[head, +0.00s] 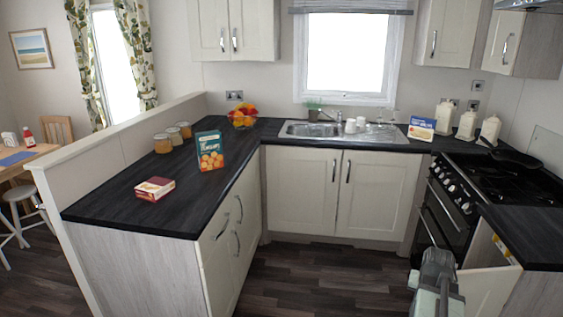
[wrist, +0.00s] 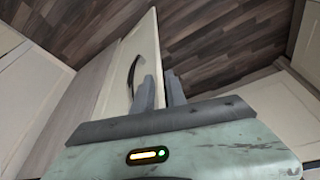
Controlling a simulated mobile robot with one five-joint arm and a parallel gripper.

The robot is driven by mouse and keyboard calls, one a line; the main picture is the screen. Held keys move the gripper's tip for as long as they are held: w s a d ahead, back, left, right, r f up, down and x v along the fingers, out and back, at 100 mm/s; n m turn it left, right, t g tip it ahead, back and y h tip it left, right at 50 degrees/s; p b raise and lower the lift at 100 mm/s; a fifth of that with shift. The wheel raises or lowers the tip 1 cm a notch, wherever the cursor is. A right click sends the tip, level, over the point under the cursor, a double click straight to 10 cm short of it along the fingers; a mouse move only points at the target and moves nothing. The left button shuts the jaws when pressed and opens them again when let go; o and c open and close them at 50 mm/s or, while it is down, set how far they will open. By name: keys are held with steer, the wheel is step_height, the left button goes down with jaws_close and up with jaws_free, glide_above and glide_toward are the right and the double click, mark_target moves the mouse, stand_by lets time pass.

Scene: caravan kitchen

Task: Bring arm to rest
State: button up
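My gripper (wrist: 160,75) shows in the wrist view with its two grey fingers a little apart. A cream cupboard door (wrist: 118,75) with a dark curved handle stands just beyond them. The door's edge lines up with the gap between the fingers; I cannot tell whether they touch it. In the head view my arm (head: 437,280) is low at the bottom right, in front of an open cream door (head: 488,288) under the right worktop. The fingertips cannot be made out there.
The right worktop (head: 525,233) and the oven (head: 445,215) are close to my arm. The left counter (head: 110,208) holds a red box (head: 155,188), a green box (head: 209,151) and several jars. The dark wood floor (head: 320,280) between the counters is clear.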

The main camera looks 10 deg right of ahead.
steer(key=w+a+r+n+g+y+p, duration=0.15)
steer(key=w+a, duration=0.25)
steer(key=a, duration=0.7)
steer(key=w+a+r+n+t+y+p, duration=0.1)
steer(key=w+a+r+n+p, duration=0.15)
steer(key=a, duration=0.95)
steer(key=a+r+n+g+p, duration=0.1)
steer(key=a+n, duration=0.3)
steer(key=a, duration=1.4)
steer(key=shift+s+a+r+g+p, duration=0.35)
steer(key=shift+s+r+g+p, duration=0.1)
steer(key=shift+g+p, duration=0.2)
